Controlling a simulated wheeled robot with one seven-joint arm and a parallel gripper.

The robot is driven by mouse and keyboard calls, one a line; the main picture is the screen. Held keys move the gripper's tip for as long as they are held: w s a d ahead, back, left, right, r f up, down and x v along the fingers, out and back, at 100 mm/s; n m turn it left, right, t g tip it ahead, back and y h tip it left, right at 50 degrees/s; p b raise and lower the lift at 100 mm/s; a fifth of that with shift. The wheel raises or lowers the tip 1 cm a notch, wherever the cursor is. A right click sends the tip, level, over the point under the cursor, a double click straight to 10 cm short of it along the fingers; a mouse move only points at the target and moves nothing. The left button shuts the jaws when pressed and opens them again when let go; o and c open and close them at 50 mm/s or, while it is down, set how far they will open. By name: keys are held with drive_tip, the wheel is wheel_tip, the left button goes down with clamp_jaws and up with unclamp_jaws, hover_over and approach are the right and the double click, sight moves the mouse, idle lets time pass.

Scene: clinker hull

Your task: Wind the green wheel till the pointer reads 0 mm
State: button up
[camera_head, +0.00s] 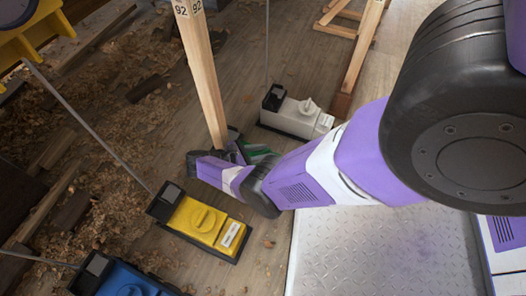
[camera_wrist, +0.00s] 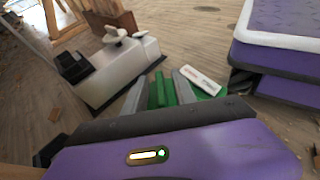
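The green box (camera_head: 258,151) is mostly hidden by my arm in the head view. In the wrist view its green top (camera_wrist: 206,93) shows with a white label. A raised green grip, seemingly the green wheel (camera_wrist: 159,92), stands between my fingertips. My gripper (camera_wrist: 160,92) points down over it. The two grey fingers stand on either side of the grip and look apart from it, though contact is hard to judge. In the head view my gripper (camera_head: 235,150) is largely hidden by its own wrist. I cannot make out the pointer or its mm scale.
A yellow box (camera_head: 205,222) with a knob stands in front, a blue box (camera_head: 118,280) at lower left, a white box (camera_head: 297,115) behind. A wooden post (camera_head: 201,75) marked 92 rises close to my gripper. Shavings litter the floor at left. A metal plate (camera_head: 390,250) lies at right.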

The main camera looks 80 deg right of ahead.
drive_tip(key=p+v, duration=0.1)
drive_tip(key=v, duration=0.6)
drive_tip(key=shift+w+a+r, duration=0.15)
drive_tip(key=shift+w+a, duration=0.05)
